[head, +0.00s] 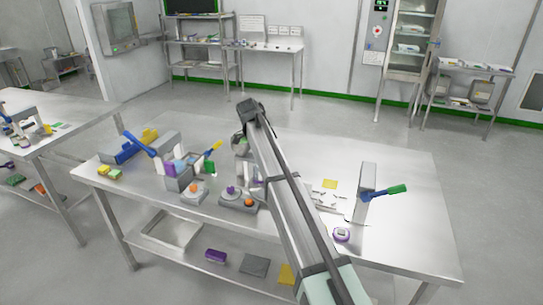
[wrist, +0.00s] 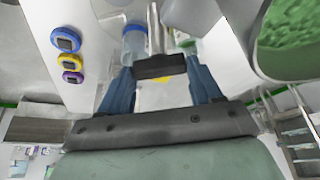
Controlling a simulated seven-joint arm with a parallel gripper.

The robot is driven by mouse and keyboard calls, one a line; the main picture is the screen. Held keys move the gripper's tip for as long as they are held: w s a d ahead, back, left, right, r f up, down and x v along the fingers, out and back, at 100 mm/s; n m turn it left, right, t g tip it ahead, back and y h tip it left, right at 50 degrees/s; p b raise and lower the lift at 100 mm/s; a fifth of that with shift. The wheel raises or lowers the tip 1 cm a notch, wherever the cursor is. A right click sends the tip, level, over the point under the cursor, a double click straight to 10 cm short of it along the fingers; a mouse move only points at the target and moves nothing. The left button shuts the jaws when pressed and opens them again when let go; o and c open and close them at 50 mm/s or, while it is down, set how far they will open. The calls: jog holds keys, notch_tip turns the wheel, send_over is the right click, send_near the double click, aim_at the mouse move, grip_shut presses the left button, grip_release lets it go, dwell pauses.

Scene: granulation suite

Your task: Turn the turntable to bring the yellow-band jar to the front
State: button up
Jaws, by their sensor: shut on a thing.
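In the wrist view my gripper (wrist: 160,70) has its two blue fingers on either side of a dark grey block (wrist: 158,65) and is shut on it. A bright metal post stands just beyond the block. A clear jar with a blue band (wrist: 133,45) is beside the left fingertip. A small yellow patch shows between the fingers; I cannot tell whether it is a jar's band. The turntable's disc cannot be made out clearly. In the head view my arm covers the gripper and much of the work spot.
A large bowl of green granules (wrist: 287,30) is close on the right in the wrist view. Blue (wrist: 65,39), yellow (wrist: 69,62) and purple (wrist: 73,77) round devices lie at left. In the head view a grey stand with a green-tipped lever (head: 367,190) stands right of my arm.

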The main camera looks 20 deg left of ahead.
jog(key=shift+w+a+m+g, duration=0.1)
jog(key=shift+m+g, duration=0.7)
jog(key=shift+m, duration=1.4)
jog(key=shift+m+g+h, duration=0.3)
jog(key=shift+m+g, duration=0.4)
jog(key=shift+m, duration=1.4)
jog(key=o, duration=1.5)
jog(key=shift+w, duration=0.1)
